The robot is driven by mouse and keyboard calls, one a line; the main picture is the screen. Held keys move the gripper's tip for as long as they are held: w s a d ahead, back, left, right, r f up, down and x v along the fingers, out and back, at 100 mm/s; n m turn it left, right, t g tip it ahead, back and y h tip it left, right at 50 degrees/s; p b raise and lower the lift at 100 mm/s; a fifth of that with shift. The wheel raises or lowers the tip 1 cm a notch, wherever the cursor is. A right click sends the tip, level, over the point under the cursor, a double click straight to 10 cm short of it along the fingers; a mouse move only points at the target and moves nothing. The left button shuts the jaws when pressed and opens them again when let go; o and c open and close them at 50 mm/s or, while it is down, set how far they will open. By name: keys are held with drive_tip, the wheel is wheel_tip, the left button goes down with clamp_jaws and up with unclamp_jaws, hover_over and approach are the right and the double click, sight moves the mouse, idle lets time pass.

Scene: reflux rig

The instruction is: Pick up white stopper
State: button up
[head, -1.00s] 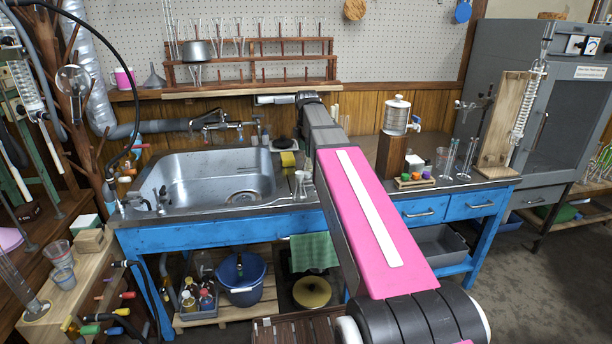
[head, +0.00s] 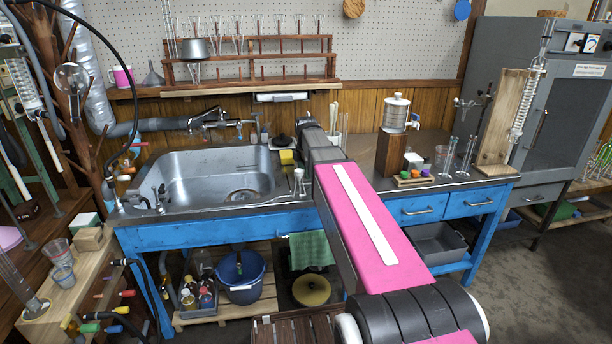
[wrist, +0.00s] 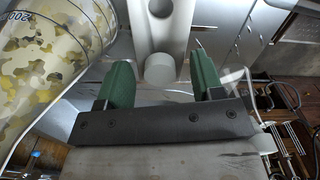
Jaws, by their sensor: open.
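No white stopper is clear to me in the head view. In the wrist view a pale round-ended piece (wrist: 160,68) shows between and beyond my fingers; I cannot tell whether it is the stopper. My gripper (wrist: 158,82) has two green fingers, apart, with nothing clamped between them. In the head view my arm reaches over the counter at the sink's right side, and its far end hides the fingers. A small clear glass vessel (head: 299,184) stands on the counter's front edge, just left of the arm.
The sink (head: 215,175) lies left of my arm, with a yellow sponge (head: 287,157) at its right. To the right are a metal drum on a wooden block (head: 390,154), a small tray of coloured pieces (head: 416,180) and glass tubes. A camouflage-patterned round object (wrist: 50,60) is close left in the wrist view.

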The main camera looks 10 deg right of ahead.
drive_tip(key=shift+c, duration=0.2)
drive_tip(key=c, duration=1)
drive_tip(key=shift+o, duration=0.2)
drive_tip(key=shift+r, duration=0.1)
